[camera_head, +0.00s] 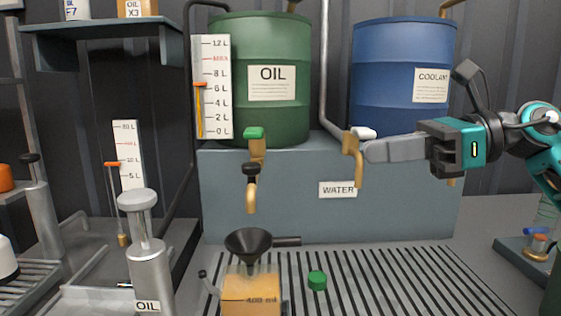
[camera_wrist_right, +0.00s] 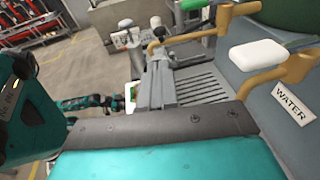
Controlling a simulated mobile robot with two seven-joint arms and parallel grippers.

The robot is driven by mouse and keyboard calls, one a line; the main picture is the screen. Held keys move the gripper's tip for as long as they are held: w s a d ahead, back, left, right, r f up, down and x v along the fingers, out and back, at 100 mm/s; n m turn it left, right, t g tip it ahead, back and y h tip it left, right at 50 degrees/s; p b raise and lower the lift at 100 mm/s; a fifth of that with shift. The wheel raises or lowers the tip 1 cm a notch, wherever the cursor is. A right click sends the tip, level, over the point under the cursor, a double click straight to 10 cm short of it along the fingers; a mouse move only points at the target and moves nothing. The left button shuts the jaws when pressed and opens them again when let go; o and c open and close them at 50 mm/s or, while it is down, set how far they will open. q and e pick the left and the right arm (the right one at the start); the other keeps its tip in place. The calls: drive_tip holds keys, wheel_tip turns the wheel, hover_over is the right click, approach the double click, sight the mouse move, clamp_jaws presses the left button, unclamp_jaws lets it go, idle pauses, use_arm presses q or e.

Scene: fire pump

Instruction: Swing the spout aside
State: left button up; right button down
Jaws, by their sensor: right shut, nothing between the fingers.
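The brass oil spout (camera_head: 251,195) with a black knob on top hangs below the green-handled oil tap (camera_head: 255,140). Its outlet is above the black funnel (camera_head: 249,242). In the right wrist view the oil spout (camera_wrist_right: 185,40) reaches out from the tap. My right gripper (camera_head: 368,151) is shut and empty, its fingers pointing left beside the white-handled water tap (camera_head: 352,150). Whether they touch that tap is not clear. The tap also shows in the wrist view (camera_wrist_right: 265,75), close to the fingers (camera_wrist_right: 150,130). My left gripper is not in view.
A metal pump cylinder (camera_head: 148,260) stands at left. The green oil drum (camera_head: 285,110) and blue coolant drum (camera_head: 395,110) are behind.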

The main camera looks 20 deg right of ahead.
drive_tip(key=shift+a, duration=0.1)
drive_tip(key=p, duration=0.3)
approach(254, 174)
drive_tip(key=w+a, duration=0.3)
drive_tip(key=a, duration=0.1)
drive_tip(key=shift+w+a+f, duration=0.2)
drive_tip(key=shift+w+a, duration=0.2)
drive_tip(key=shift+a, duration=0.05)
